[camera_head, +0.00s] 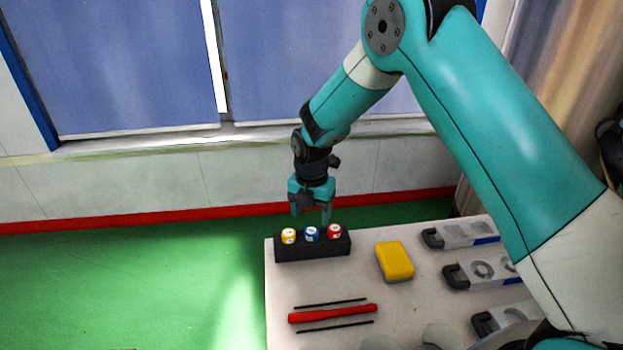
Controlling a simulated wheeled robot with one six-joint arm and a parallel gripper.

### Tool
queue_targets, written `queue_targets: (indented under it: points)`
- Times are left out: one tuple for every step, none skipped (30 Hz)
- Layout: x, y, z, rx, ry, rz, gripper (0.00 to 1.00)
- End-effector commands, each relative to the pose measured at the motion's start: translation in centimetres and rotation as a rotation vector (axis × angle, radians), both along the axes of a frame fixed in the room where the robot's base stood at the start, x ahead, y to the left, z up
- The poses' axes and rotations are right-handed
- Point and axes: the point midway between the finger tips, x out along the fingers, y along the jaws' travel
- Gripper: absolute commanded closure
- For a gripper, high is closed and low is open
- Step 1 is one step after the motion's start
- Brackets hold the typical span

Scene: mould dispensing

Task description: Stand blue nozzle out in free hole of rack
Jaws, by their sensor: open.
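The black rack (312,250) lies near the far left corner of the pale table. It holds a yellow nozzle (288,236), the blue nozzle (311,233) in the middle and a red nozzle (334,231) on the right. All three seem to stand upright, with their light tops showing. My gripper (311,216) points down just above and behind the rack in the picture, open, with its fingers apart to either side of the blue nozzle. It holds nothing that I can see. I cannot make out a free hole in the rack.
A yellow block (395,261) lies right of the rack. A red bar (332,313) with thin dark rods beside it lies in front. Several grey-and-black tools (480,271) line the right side. The table (290,280) is bare between rack and bar.

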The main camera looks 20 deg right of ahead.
Motion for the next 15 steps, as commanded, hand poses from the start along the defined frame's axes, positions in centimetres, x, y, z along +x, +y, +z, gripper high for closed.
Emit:
queue_targets:
  points:
    - [0.1,0.0,1.4,0.001,-0.006,0.000,0.35]
    - [0.1,0.0,2.2,0.002,-0.007,0.000,0.35]
    - [0.1,0.0,3.2,0.002,-0.007,0.000,0.35]
    - [0.1,0.0,4.0,0.002,-0.007,0.000,0.35]
    - [0.1,0.0,4.8,0.002,-0.007,0.000,0.35]
    - [0.1,0.0,5.8,0.002,-0.007,0.000,0.35]
    - [0.0,0.0,6.5,0.002,-0.006,0.000,0.35]
    - [0.0,0.0,7.2,0.002,-0.007,0.000,0.35]
    - [0.1,0.0,8.1,0.002,-0.006,0.000,0.35]
    - [0.0,0.0,8.7,0.002,-0.006,0.000,0.35]
    - [0.0,0.0,9.3,0.002,-0.006,0.000,0.35]
    - [0.0,0.0,10.0,0.001,-0.005,0.000,0.35]
    - [0.0,0.0,10.4,0.001,-0.005,0.000,0.35]
    - [0.0,0.0,10.8,0.001,-0.003,0.000,0.35]
    - [0.0,0.0,11.2,0.001,-0.002,0.000,0.35]
